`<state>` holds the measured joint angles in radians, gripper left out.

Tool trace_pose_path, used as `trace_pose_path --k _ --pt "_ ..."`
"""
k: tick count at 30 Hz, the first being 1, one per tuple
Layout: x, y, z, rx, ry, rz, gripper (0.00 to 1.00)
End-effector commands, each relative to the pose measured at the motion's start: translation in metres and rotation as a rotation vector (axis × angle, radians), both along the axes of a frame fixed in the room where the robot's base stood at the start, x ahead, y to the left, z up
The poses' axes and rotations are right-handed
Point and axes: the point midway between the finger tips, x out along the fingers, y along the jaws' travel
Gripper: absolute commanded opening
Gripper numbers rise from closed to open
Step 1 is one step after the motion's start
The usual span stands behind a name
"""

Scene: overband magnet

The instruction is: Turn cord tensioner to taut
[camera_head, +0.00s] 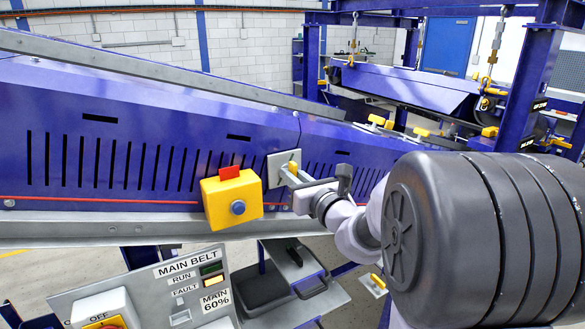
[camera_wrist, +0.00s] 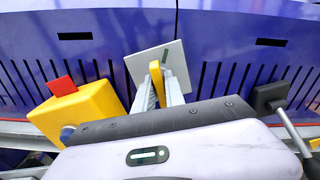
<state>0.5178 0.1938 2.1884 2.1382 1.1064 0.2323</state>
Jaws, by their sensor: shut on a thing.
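The cord tensioner is a light grey plate (camera_head: 274,172) on the blue conveyor side, with a yellow handle (camera_head: 293,168). In the wrist view the plate (camera_wrist: 143,66) looks tilted, with a dark green mark right of the handle (camera_wrist: 156,75). My gripper (camera_head: 288,176) is shut on the yellow handle; in the wrist view its grey fingers (camera_wrist: 157,92) lie on both sides of it. The handle's lower part is hidden between the fingers. A red cord (camera_head: 110,200) runs along the conveyor to a yellow box (camera_head: 215,201) with a red flag.
The yellow box (camera_wrist: 85,112) stands close left of my gripper. A dark block with a grey lever (camera_wrist: 290,125) is at the right. Below is the MAIN BELT panel (camera_head: 150,290). A blue-framed magnet unit (camera_head: 400,85) hangs behind at the right.

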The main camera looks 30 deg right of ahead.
Motion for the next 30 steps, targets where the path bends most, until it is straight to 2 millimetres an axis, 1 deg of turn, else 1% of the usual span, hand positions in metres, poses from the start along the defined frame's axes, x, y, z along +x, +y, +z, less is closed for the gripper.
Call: trace_pose_path --k 1,6,15,21,30 --pt "-0.0002 0.0001 0.0026 0.041 0.004 0.000 0.00" --pt "-0.0001 -0.0001 0.0025 0.184 0.009 -0.001 0.00" --pt "-0.0002 0.0000 0.0013 0.369 0.016 -0.001 0.00" --pt "-0.0001 0.0000 0.0005 0.437 0.017 -0.001 0.00" --pt "-0.0001 0.0000 -0.0006 0.470 0.017 0.000 0.00"
